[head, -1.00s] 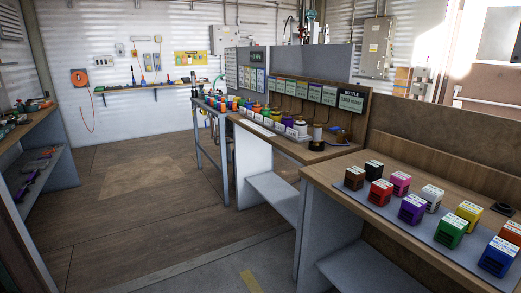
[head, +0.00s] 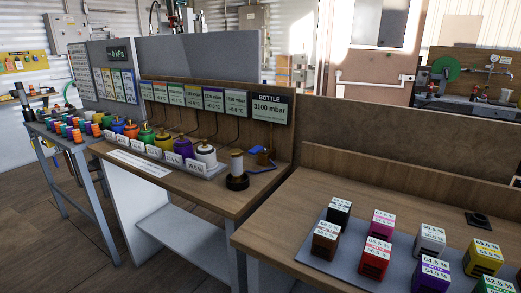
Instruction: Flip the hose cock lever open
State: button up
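I cannot make out a hose cock or its lever for certain. At the far right of the head view, a back bench (head: 465,107) carries a green round part (head: 446,68), a small dial gauge (head: 494,58) on thin pipework, and small fittings too small to tell apart. My gripper is not in view.
A near wooden bench (head: 290,222) holds several coloured labelled blocks on a grey mat (head: 345,262). A middle bench (head: 205,198) holds several coloured bottles under display panels. A left table (head: 62,134) holds small coloured items. Wooden floor (head: 40,235) is open at lower left.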

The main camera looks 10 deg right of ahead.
aim_at(255, 150)
jog(key=i+j, duration=0.15)
jog(key=j, duration=0.2)
jog(key=i+j+z, duration=0.1)
jog(key=j, duration=0.3)
jog(key=i+j, duration=0.2)
jog(key=j, duration=0.2)
jog(key=i+j+z, duration=0.1)
jog(key=j, duration=0.25)
jog(key=i+j, duration=0.2)
jog(key=j, duration=0.2)
jog(key=i+j+z, duration=0.1)
jog(key=j, duration=0.3)
jog(key=i+j, duration=0.1)
jog(key=j, duration=0.3)
jog(key=i+j, duration=0.15)
jog(key=j, duration=0.25)
jog(key=z, duration=0.05)
